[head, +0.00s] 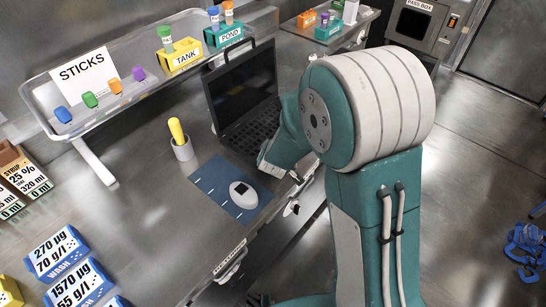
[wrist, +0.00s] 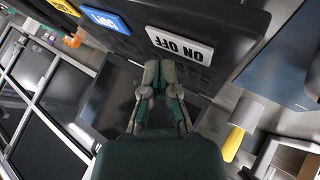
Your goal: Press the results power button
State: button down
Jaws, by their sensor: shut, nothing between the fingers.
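A white plate marked ON OFF (wrist: 180,45) sits on a black device edge in the wrist view, upside down in the picture. A blue key or label (wrist: 105,20) and a yellow one lie to its left. My gripper (wrist: 158,72) is shut and empty, its fingertips just below the left part of the plate in the picture. I cannot tell whether they touch it. In the head view a black laptop-like device (head: 240,85) with a dark screen and keyboard stands on the bench.
A blue mat (head: 215,180) with a white meter (head: 243,195) lies in front. A tray (head: 55,125) of colored sticks is behind. Labeled boxes (head: 60,255) crowd the lower left.

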jog(key=shift+r, duration=2.5)
jog(key=shift+r, duration=0.35)
jog(key=s+d+r+m+g+y, duration=0.1)
jog(key=s+r+m+y, duration=0.2)
jog(key=s+r, duration=0.8)
jog(key=s+d+r+m+g+h, duration=0.1)
jog(key=s+d, duration=0.3)
jog(key=s, duration=0.4)
jog(key=s+d+r+m+g+h, duration=0.1)
jog(key=s+d+r+m, duration=0.2)
jog(key=s, duration=0.5)
jog(key=shift+s+d+r+m+g+h, duration=0.35)
jog(key=shift+d+m, duration=0.35)
jog(key=shift+d, duration=0.55)
